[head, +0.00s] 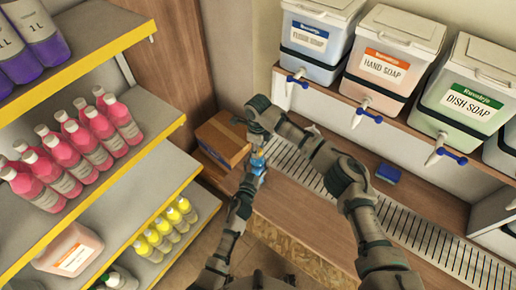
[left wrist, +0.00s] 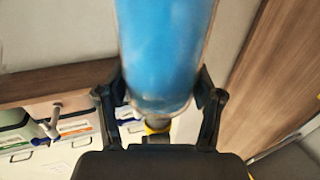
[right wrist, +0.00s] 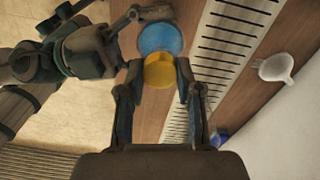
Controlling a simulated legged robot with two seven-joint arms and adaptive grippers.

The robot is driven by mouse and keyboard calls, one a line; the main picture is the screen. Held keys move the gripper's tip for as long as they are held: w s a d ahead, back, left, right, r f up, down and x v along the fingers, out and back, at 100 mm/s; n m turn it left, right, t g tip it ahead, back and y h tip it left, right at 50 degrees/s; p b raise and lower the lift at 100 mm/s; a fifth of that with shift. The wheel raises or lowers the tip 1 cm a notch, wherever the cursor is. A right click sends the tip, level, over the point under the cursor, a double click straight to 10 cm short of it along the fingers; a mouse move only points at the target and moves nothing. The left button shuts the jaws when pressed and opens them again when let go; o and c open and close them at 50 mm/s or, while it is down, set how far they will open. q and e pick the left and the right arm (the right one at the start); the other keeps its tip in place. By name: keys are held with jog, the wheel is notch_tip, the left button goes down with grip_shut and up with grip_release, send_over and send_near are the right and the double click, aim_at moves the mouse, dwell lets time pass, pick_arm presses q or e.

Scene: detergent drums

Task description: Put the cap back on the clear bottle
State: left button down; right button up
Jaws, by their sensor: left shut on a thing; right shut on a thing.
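The clear bottle, filled with blue liquid (left wrist: 160,50), is in my left gripper (left wrist: 160,90), whose fingers are shut around it. In the head view the bottle (head: 258,168) is small and partly hidden by my grippers. The yellow cap (right wrist: 160,71) is between the fingertips of my right gripper (right wrist: 159,80), which is shut on it. In the right wrist view the cap overlaps the near edge of the blue bottle (right wrist: 160,38). Yellow also shows past the bottle's end in the left wrist view (left wrist: 157,127). I cannot tell whether cap and bottle touch.
A slotted drain grate (head: 400,225) runs along the wooden counter, with a blue block (head: 387,175) behind it. A white funnel (right wrist: 277,67) lies beyond the grate. Soap drums (head: 378,68) with taps stand above. A cardboard box (head: 222,138) and bottle shelves (head: 150,165) are left.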

jog(key=shift+r, duration=0.1)
jog(key=o, duration=0.7)
jog(key=shift+r, duration=2.2)
jog(key=shift+c, duration=0.5)
